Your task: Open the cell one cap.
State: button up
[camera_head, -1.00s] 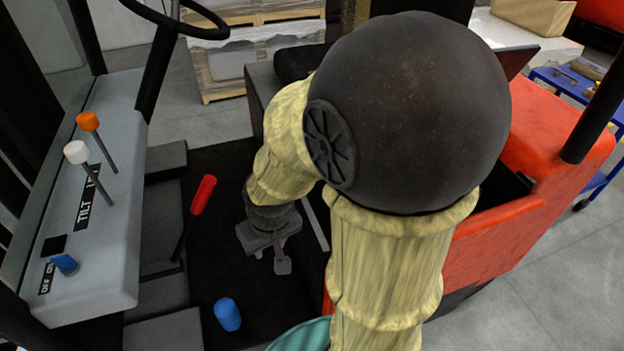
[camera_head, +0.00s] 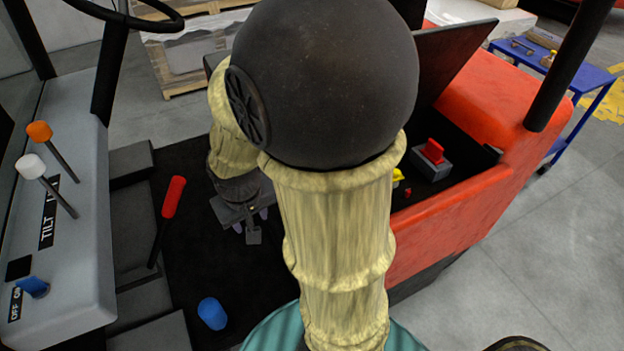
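My gripper (camera_head: 245,228) hangs over the dark floor of a red vehicle, left of its open compartment. It is small and partly covered by my own arm, so its opening is unclear; nothing shows held in it. In the compartment, a small yellow piece (camera_head: 398,175) peeks out beside my arm; I cannot tell whether it is a cell cap. A tiny red piece (camera_head: 408,191) lies just below it. To their right is a grey block with a red handle-like top (camera_head: 434,151). No cap can be named as cell one; my arm hides the compartment's left part.
A dark raised lid (camera_head: 455,62) stands behind the compartment, with a black post (camera_head: 570,65) at right. A red lever (camera_head: 173,197), a blue cylinder (camera_head: 212,313) and a grey console (camera_head: 75,240) with knobbed levers are on the left.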

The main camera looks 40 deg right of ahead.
jog(key=w+d+r+m+h, duration=0.1)
jog(key=d+r+m+h, duration=0.1)
jog(key=d, duration=0.4)
jog(key=w+d+r+m+g+h, duration=0.1)
jog(key=w+d+r+m+h, duration=0.1)
jog(key=d+r, duration=0.2)
jog(key=shift+d+r+h+p, duration=0.3)
jog(key=shift+d+r+h, duration=0.1)
jog(key=shift+d, duration=0.8)
jog(key=b+x, duration=0.4)
jog(key=x, duration=1.3)
jog(key=shift+w+d+f+b, duration=0.1)
jog(key=shift+w+f+b, duration=0.1)
jog(key=shift+b, duration=0.15)
grip_shut()
jog(key=shift+r, duration=0.1)
